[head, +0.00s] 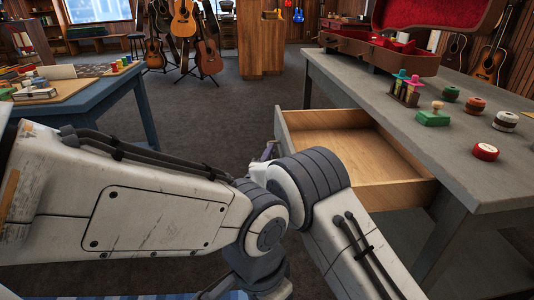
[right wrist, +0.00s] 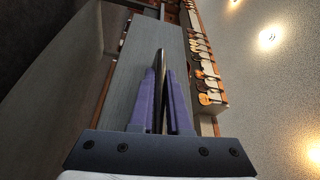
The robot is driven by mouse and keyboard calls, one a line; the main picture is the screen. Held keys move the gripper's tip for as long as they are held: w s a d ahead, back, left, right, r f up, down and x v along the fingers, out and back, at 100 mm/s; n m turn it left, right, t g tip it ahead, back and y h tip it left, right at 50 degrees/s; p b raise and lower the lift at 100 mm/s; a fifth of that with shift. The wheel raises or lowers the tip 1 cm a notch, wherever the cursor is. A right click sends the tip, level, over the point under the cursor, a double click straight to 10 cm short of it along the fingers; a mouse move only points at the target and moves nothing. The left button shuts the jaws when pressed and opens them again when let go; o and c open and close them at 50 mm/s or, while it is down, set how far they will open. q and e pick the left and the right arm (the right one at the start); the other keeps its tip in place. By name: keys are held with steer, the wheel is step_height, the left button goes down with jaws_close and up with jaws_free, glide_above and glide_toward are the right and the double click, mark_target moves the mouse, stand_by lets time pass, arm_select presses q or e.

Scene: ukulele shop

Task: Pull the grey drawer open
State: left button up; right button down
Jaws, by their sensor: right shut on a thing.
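The grey drawer (head: 284,128) stands pulled out from the grey table on the right in the head view. Its bare wooden inside shows and is empty where I can see it. My right gripper (head: 268,152) is at the drawer's front, mostly hidden behind my own arm. In the right wrist view, its purple fingers (right wrist: 161,100) are closed on a thin dark bar, which looks like the drawer handle (right wrist: 163,62). A grey panel lies behind the fingers. My left gripper is not in view.
The grey table (head: 350,82) carries a red-lined open case (head: 405,52), a green stamp (head: 433,116), a small red round tin (head: 485,152) and other small things. A blue table (head: 98,95) stands at left. The floor (head: 205,125) between them is clear.

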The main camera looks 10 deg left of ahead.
steer(key=shift+f, duration=0.1)
steer(key=c, duration=0.9)
jaws_free()
